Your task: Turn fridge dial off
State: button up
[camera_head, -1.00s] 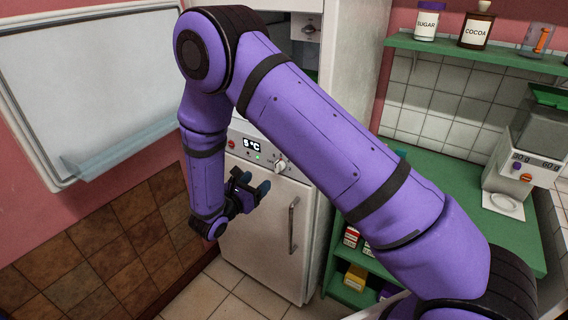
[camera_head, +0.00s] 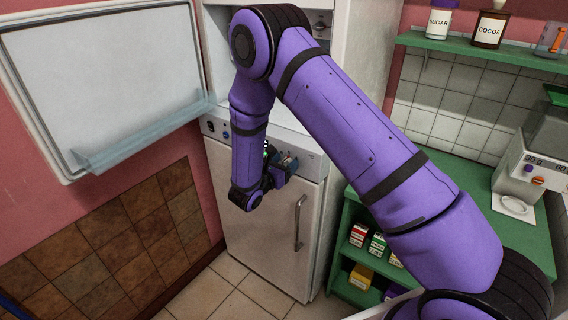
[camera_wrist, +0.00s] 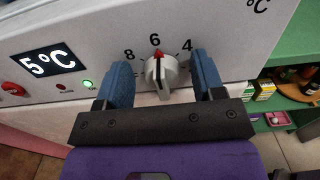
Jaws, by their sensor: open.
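The fridge (camera_head: 262,220) is a white cabinet with a control panel along its top front edge. In the wrist view its dial (camera_wrist: 160,74) is a pale round knob with a red pointer aimed at the 6. Numbers 8, 6 and 4 show around it. My gripper (camera_wrist: 160,82) is open, with one blue finger on each side of the dial. I cannot tell whether the fingers touch it. In the head view my gripper (camera_head: 287,165) is in front of the panel and the dial is hidden behind it.
A display (camera_wrist: 50,62) reads 5°C, with a red knob (camera_wrist: 14,89) and a lit green light (camera_wrist: 89,84) below it. The fridge handle (camera_head: 299,222) is below my gripper. A green shelf (camera_head: 350,262) with several cartons stands to the right.

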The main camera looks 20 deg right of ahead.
jog(key=shift+c, duration=0.2)
jog(key=c, duration=0.8)
jog(key=shift+n, duration=0.3)
jog(key=n, duration=0.3)
jog(key=shift+w+a+n, duration=0.15)
jog(key=shift+n, duration=0.25)
jog(key=n, duration=0.5)
jog(key=f+n, duration=0.1)
jog(key=n, duration=0.9)
jog(key=shift+w+a+f, duration=0.15)
jog(key=shift+w, duration=0.1)
jog(key=shift+n, duration=0.4)
